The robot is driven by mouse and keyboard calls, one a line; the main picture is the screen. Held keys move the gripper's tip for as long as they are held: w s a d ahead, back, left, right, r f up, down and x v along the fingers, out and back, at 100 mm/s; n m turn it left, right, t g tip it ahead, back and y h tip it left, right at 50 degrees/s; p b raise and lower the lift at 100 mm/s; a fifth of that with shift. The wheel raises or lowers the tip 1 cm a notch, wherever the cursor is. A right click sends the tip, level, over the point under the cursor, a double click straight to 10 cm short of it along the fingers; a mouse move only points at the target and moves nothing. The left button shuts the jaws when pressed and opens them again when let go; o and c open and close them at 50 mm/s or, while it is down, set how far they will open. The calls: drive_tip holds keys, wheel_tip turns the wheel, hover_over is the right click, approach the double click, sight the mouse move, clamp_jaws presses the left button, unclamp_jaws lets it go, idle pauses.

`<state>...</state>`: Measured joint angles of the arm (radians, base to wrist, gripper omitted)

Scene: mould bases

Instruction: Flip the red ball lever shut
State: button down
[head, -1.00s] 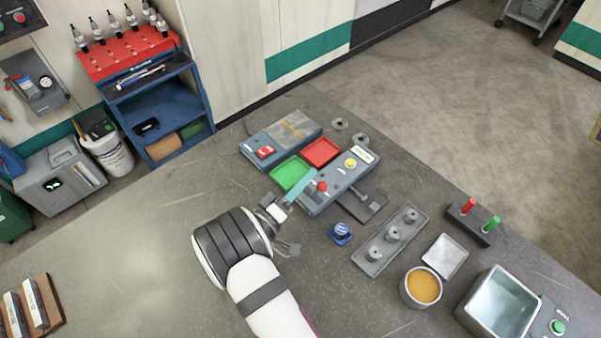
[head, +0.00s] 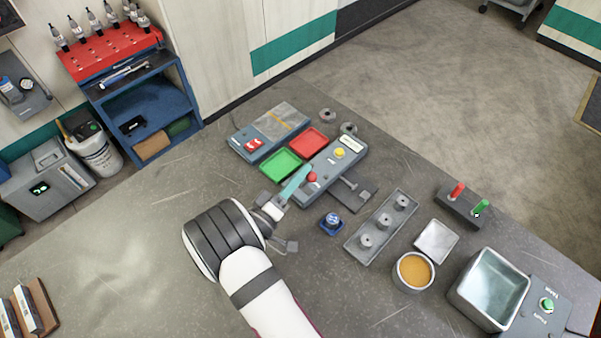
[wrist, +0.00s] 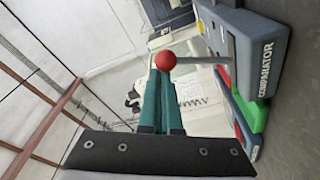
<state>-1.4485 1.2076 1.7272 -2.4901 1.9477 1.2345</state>
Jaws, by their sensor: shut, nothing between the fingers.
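The red ball (head: 312,177) is the end of a lever on the blue-grey comparator box (head: 326,168). In the wrist view the ball (wrist: 165,60) sits on a thin grey rod (wrist: 197,60) that runs right to the box (wrist: 258,40). My gripper (head: 306,171) has teal fingers, shut and empty, with their tips beside the ball in the head view. In the wrist view the fingertips (wrist: 163,74) meet the ball's lower edge in the picture. I cannot tell whether they touch it.
A yellow button (head: 339,153) is on the same box. A green tray (head: 281,163) and a red tray (head: 308,142) lie just left of it. A small blue-topped part (head: 332,223) and a grey block with pegs (head: 382,228) stand to the right.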

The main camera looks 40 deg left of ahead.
drive_tip(key=a+r, duration=0.3)
drive_tip(key=a, duration=0.1)
drive_tip(key=s+d+f, duration=0.1)
drive_tip(key=s+d, duration=0.1)
drive_tip(key=s, duration=0.7)
drive_tip(key=shift+s+f, duration=0.15)
drive_tip(key=shift+f, duration=0.25)
drive_tip(key=shift+d, duration=0.1)
